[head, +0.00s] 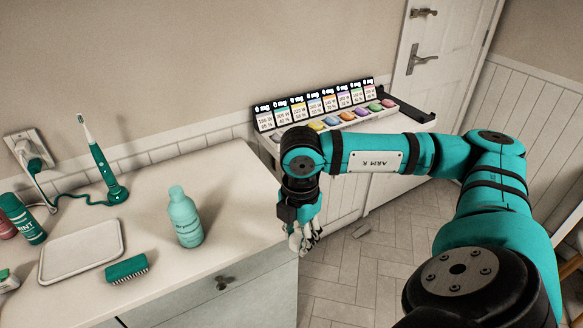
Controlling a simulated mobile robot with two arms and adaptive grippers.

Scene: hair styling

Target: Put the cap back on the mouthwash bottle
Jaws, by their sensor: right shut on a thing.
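A teal bottle (186,220) stands upright on the pale counter, right of the white tray. It matches a mouthwash bottle. Its narrow top is the same teal, and I cannot tell whether a cap is on it. My right gripper (304,242) points down just past the counter's right end, to the right of the bottle and apart from it. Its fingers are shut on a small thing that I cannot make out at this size. No separate cap shows clearly. My left gripper is out of view.
The counter (230,185) also holds a white tray (82,252), a teal brush (128,268), an electric toothbrush (103,170) and a green can (22,220). A rack of coloured pods (325,115) is behind my right arm.

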